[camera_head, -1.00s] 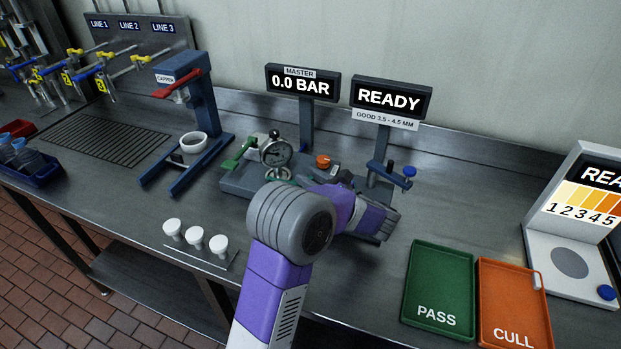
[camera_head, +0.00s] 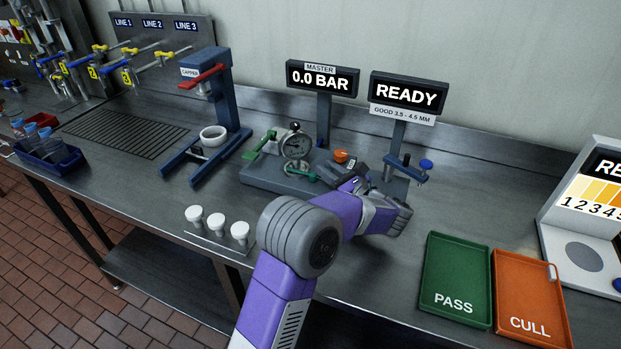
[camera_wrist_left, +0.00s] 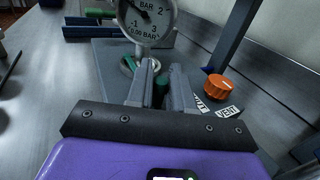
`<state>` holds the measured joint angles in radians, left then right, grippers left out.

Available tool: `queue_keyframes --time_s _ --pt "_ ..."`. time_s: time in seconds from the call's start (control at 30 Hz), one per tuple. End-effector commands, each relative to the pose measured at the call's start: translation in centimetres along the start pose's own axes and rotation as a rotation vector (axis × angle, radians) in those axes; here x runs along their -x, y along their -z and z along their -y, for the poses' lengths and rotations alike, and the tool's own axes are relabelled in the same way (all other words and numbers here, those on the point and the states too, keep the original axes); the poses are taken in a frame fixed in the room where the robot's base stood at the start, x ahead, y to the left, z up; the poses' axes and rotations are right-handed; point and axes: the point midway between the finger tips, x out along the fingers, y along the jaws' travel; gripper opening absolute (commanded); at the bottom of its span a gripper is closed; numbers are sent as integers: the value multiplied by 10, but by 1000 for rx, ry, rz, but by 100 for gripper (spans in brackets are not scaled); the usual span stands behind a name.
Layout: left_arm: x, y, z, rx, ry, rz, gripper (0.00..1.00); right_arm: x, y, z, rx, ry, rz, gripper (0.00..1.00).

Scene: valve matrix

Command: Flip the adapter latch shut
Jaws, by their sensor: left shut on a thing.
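The pressure gauge (camera_head: 296,146) stands on a grey base block (camera_head: 255,179), with a green latch lever (camera_head: 301,175) low beside its foot. My left gripper (camera_wrist_left: 164,76) reaches in from the front right of the block. In the head view the gripper's body covers the block's right front. My right gripper is out of view.
An orange knob (camera_head: 341,156) sits close to the right of the gripper. A second green handle (camera_head: 262,143) is on the block's left. Blue-knobbed stand (camera_head: 425,165) is behind right. White caps (camera_head: 216,222) and the green PASS tray (camera_head: 457,262) lie nearer the front.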

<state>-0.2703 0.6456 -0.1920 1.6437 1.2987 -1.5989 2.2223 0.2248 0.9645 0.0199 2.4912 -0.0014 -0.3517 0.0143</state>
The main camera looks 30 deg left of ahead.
Motion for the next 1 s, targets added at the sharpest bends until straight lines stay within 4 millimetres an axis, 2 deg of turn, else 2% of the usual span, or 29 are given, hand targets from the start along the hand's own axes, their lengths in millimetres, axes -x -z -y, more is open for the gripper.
queue_keyframes --time_s 0.27,0.3,0.4,0.73,1.0 --pt "0 1 -2 -7 -9 0 0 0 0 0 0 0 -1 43" --pt "-1 1 -2 -7 -10 0 26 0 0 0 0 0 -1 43" --pt "-1 1 -2 -6 -9 0 39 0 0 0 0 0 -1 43" --pt "4 0 -1 -5 -5 0 39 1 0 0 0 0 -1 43" --pt "47 0 0 -6 -3 0 39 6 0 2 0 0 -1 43"
